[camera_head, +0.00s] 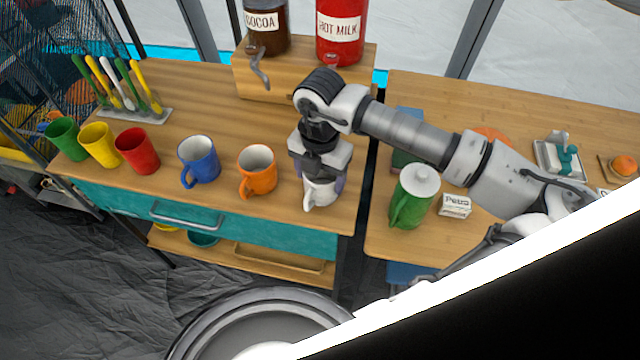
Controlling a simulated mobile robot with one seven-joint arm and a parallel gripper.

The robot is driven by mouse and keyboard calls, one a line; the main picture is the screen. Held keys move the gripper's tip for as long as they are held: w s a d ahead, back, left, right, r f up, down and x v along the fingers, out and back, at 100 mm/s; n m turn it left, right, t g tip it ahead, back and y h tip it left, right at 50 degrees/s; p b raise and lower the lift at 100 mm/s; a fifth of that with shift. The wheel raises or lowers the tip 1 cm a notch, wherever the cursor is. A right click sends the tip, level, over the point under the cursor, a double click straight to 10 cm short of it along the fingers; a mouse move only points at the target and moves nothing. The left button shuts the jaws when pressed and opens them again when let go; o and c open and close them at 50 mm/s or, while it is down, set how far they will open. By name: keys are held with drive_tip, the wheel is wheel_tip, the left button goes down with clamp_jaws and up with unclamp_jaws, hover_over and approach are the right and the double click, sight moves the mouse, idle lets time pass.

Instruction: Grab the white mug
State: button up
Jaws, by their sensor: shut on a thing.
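The white mug (318,196) stands on the right end of the wooden counter, near its front edge, with its handle toward the front left. My gripper (320,178) comes down on it from above and is shut on it. The gripper body hides the mug's rim and upper part. The mug looks upright; I cannot tell whether its base touches the counter.
An orange mug (257,172) and a blue mug (199,160) stand to the left on the counter (215,118). Red, yellow and green cups are farther left. Behind is a wooden dispenser stand (300,82). A green pitcher (413,198) stands on the right table.

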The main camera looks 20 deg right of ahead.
drive_tip(key=shift+c, duration=0.7)
